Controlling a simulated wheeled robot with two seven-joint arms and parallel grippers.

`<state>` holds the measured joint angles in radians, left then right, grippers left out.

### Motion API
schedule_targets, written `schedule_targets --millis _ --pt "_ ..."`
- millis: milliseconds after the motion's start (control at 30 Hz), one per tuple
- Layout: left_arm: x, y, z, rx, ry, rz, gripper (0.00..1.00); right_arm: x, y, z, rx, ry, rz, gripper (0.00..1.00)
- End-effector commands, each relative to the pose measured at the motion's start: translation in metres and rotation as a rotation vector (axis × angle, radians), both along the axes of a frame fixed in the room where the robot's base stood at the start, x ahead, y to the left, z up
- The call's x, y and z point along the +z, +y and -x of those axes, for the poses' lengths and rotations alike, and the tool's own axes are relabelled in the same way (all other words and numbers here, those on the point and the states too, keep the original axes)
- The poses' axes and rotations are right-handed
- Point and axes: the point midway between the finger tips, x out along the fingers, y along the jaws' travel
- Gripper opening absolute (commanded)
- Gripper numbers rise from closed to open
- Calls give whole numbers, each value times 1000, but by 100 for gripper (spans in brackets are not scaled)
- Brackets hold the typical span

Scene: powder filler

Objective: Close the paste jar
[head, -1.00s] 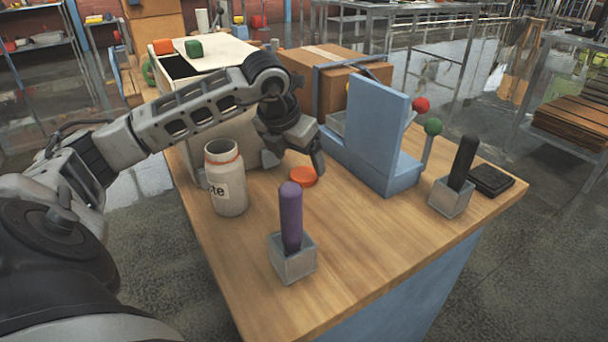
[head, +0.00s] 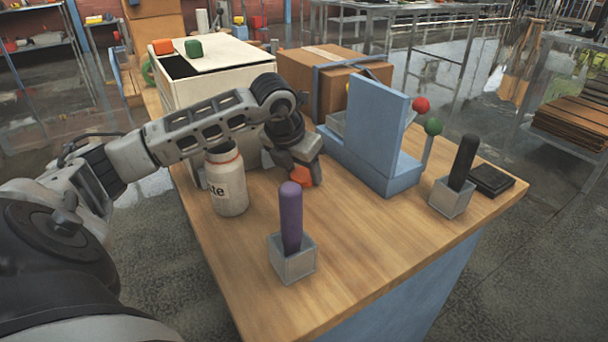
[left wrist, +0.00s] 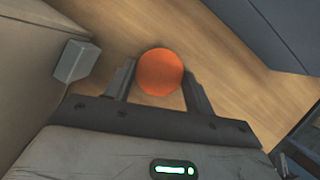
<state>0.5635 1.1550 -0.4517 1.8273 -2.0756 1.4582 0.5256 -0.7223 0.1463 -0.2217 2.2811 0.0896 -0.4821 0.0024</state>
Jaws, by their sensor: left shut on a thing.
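The paste jar (head: 228,185) is a white jar with a dark-lettered label and an orange ring near its neck. It stands upright and open-topped on the left part of the wooden table. An orange round lid (head: 303,177) is at the table to the right of the jar. My left gripper (head: 302,172) points down over the lid and is shut on it. In the left wrist view the lid (left wrist: 160,72) sits between the two fingers. I cannot tell whether the lid still touches the table. My right gripper is not in view.
A purple-handled tool in a grey holder (head: 293,260) stands in front on the table (head: 360,250). A blue stand (head: 374,135) is to the right of my gripper. A white box (head: 215,75) and a cardboard box (head: 335,80) stand behind.

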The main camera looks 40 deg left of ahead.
Motion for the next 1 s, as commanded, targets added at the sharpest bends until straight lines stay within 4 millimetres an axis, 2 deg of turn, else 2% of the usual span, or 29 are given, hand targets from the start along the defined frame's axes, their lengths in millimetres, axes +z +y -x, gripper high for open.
schedule_targets --millis 267,367,700,833,1000 --pt "6 0 -1 0 -3 0 33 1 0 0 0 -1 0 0" --pt "19 0 -1 0 -5 -1 33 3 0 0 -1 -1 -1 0" --pt "85 0 -1 1 -5 1 33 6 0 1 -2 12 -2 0" --pt "97 0 0 0 -2 1 33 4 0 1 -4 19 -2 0" --pt "101 0 0 0 0 0 33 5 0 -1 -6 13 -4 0"
